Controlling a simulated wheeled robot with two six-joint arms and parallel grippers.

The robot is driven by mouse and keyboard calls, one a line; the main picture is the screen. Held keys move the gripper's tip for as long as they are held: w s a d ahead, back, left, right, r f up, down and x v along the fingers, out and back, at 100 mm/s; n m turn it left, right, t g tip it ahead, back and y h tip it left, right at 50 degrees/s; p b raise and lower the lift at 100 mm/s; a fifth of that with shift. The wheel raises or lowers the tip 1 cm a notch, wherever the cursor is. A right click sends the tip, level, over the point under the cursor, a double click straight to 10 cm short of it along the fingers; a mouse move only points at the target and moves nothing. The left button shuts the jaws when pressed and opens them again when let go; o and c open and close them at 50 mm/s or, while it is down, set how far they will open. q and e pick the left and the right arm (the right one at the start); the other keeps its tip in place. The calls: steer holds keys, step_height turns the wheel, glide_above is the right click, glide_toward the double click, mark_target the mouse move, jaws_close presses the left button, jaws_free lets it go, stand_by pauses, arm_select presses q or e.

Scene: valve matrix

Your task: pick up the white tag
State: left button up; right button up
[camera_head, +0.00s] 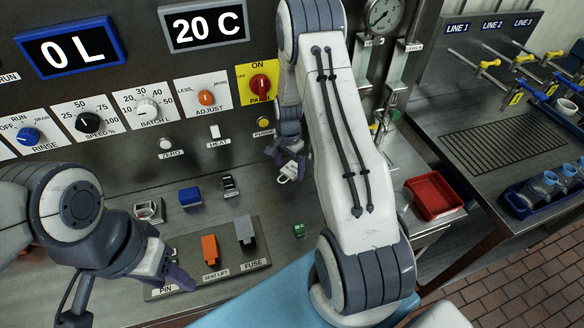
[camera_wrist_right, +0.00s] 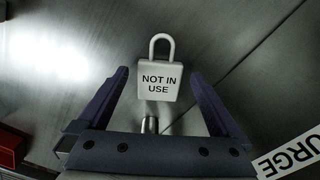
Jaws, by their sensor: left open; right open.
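The white tag (camera_wrist_right: 158,84) is padlock-shaped, with a looped top and the words NOT IN USE. In the right wrist view it lies between and slightly beyond the two dark fingers of my right gripper (camera_wrist_right: 158,74), with space on both sides. In the head view the tag (camera_head: 284,179) shows small at the tips of my right gripper (camera_head: 291,160), partly covered by it. The right gripper is open. My left gripper (camera_head: 178,272) is open near the PIN end of the lower plate, away from the tag.
The control panel with knobs, including the red knob (camera_head: 260,83) and yellow PURGE button (camera_head: 264,121), stands close behind my right gripper. Blue (camera_head: 190,196) and black (camera_head: 229,186) switches and the orange SEAT LIFT lever (camera_head: 209,248) sit left. A red tray (camera_head: 434,194) is right.

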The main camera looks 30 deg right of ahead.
mark_target(289, 172)
steer(key=shift+f, duration=0.75)
steer(key=c, duration=1.4)
step_height(289, 172, up, 10)
steer(key=b, duration=0.2)
